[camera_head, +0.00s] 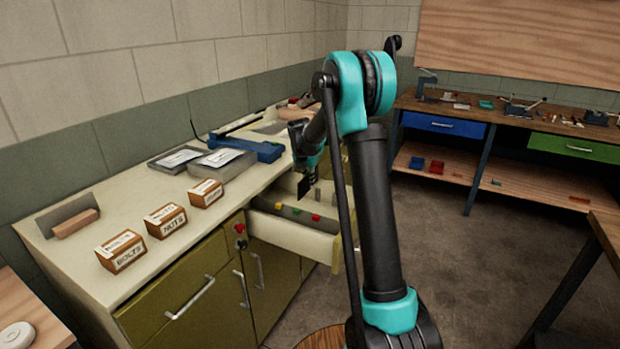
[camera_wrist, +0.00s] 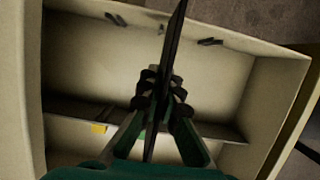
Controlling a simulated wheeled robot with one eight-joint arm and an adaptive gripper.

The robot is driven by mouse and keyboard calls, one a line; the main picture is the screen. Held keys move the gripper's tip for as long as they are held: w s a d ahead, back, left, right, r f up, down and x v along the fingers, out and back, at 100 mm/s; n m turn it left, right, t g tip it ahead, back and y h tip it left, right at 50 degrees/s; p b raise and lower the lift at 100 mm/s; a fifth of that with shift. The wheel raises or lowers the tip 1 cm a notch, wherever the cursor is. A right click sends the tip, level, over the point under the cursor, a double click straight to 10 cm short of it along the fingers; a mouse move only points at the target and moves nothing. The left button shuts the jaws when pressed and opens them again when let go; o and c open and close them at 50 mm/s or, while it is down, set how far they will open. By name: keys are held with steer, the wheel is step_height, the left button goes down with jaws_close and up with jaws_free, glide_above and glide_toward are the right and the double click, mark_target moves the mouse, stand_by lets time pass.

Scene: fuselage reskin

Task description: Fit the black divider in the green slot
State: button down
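My gripper (camera_wrist: 165,88) is shut on the black divider (camera_wrist: 174,30), a thin dark plate seen nearly edge-on in the wrist view. In the head view the divider (camera_head: 306,187) hangs below my gripper, above the open drawer (camera_head: 292,238). Small coloured marks sit along a dark strip inside the drawer; a green mark (camera_head: 297,211) lies between a yellow one and a red one (camera_head: 315,217). In the wrist view the green mark (camera_wrist: 142,134) is partly hidden by my fingers, with the yellow mark (camera_wrist: 98,128) to its left. The divider appears clear of the drawer floor.
Dark clips (camera_wrist: 210,42) sit along one drawer wall. The cream counter (camera_head: 130,215) holds boxes labelled bolts (camera_head: 121,252) and nuts (camera_head: 166,221), a third small box (camera_head: 206,193), grey trays and a blue tool (camera_head: 258,149). Another bench stands at the back right.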

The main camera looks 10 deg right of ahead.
mark_target(306, 182)
steer(key=shift+f, duration=1.1)
steer(key=shift+f, duration=3.85)
steer(key=c, duration=1.6)
jaws_free()
steer(key=shift+c, duration=0.2)
steer(key=shift+r, duration=0.1)
steer(key=v, duration=1.2)
steer(key=shift+s, duration=0.1)
